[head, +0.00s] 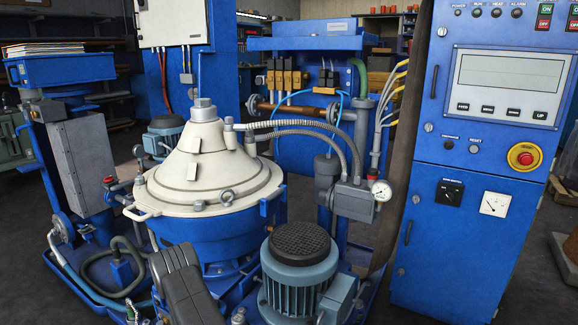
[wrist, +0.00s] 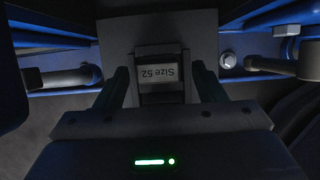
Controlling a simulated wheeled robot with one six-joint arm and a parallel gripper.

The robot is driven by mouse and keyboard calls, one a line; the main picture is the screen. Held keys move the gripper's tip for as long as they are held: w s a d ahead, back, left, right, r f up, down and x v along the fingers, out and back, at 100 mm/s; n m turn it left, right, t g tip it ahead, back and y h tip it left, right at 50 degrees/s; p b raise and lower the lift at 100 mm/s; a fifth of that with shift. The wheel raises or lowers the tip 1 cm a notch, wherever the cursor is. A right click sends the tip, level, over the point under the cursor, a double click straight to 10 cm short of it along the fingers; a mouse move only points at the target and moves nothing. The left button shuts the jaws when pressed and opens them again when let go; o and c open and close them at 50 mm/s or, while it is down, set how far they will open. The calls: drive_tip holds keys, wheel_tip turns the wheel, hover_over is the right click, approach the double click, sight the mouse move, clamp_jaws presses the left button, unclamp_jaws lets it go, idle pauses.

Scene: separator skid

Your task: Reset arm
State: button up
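My gripper (wrist: 160,70) shows in the wrist view with its two dark fingers spread apart. A small dark block with a light label reading "Size 52", upside down (wrist: 158,75), lies between the fingers in the picture. I see a gap on each side of it, and no finger touches it. A grey plate (wrist: 112,40) is behind the fingertips. In the head view a dark grey part of my arm (head: 187,290) shows at the bottom, in front of the separator (head: 205,170). My fingertips cannot be made out there.
A blue-grey motor (head: 298,280) stands right of my arm. A pressure gauge (head: 381,190) and hoses are behind it. The blue control cabinet (head: 450,245) fills the right, with a red emergency stop (head: 525,158). A grey box (head: 80,165) stands at left. Room around the arm is tight.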

drive_tip(key=p+v, duration=0.2)
drive_tip(key=v, duration=0.9)
drive_tip(key=b+x, duration=0.4)
drive_tip(key=x, duration=0.9)
drive_tip(key=shift+a+f, duration=0.1)
drive_tip(key=shift+f+b, duration=0.2)
drive_tip(key=shift+b, duration=0.25)
drive_tip(key=shift+p+v, duration=0.8)
drive_tip(key=shift+p, duration=0.4)
drive_tip(key=r+p, duration=0.1)
drive_tip(key=r, duration=0.1)
drive_tip(key=r+p, duration=0.1)
drive_tip(key=r, duration=0.2)
drive_tip(key=r+p, duration=0.1)
drive_tip(key=r, duration=0.1)
drive_tip(key=shift+w+a+r+p, duration=0.2)
drive_tip(key=shift+a+r+p, duration=0.1)
drive_tip(key=shift+a+r, duration=0.1)
drive_tip(key=a+b, duration=0.8)
drive_tip(key=a, duration=1.6)
drive_tip(key=shift+w+a+f, duration=0.3)
drive_tip(key=shift+a+f, duration=0.1)
